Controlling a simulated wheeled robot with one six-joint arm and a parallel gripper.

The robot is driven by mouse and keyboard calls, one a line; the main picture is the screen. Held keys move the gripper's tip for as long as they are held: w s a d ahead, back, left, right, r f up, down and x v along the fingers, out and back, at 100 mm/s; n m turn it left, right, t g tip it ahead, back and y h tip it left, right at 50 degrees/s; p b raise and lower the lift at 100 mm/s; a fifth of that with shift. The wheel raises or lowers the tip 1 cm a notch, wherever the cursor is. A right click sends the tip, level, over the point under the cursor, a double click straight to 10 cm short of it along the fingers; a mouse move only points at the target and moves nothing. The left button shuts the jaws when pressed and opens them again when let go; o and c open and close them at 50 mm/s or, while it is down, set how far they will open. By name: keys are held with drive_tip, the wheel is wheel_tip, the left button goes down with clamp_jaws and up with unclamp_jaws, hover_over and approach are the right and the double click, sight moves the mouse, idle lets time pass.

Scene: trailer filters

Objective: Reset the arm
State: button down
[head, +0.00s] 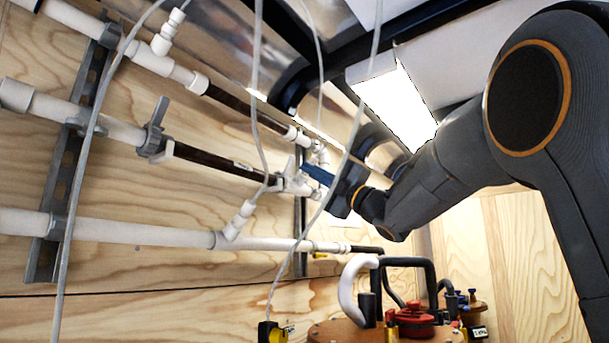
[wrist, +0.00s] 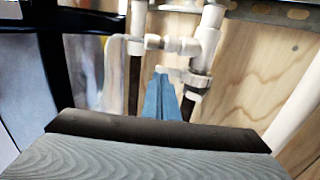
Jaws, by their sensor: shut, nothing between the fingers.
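My gripper (head: 318,175) has blue fingers and is shut and empty. In the head view my dark grey arm comes in from the right, and the fingers point left at the white pipe fittings (head: 295,182) of the middle pipe on the plywood wall. In the wrist view my blue gripper (wrist: 163,78) shows closed in the centre, in front of a white fitting with a valve (wrist: 198,82). The fingertips are close to the fittings. I cannot tell whether they touch.
White pipes (head: 130,232) run along the plywood wall on metal brackets (head: 65,190). Thin hoses (head: 253,90) hang in front. A bright lamp panel (head: 395,105) is above.

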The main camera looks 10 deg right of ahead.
drive_tip(key=b+v, duration=0.3)
drive_tip(key=v, duration=0.3)
drive_tip(key=shift+s+d, duration=0.25)
drive_tip(key=shift+r, duration=0.2)
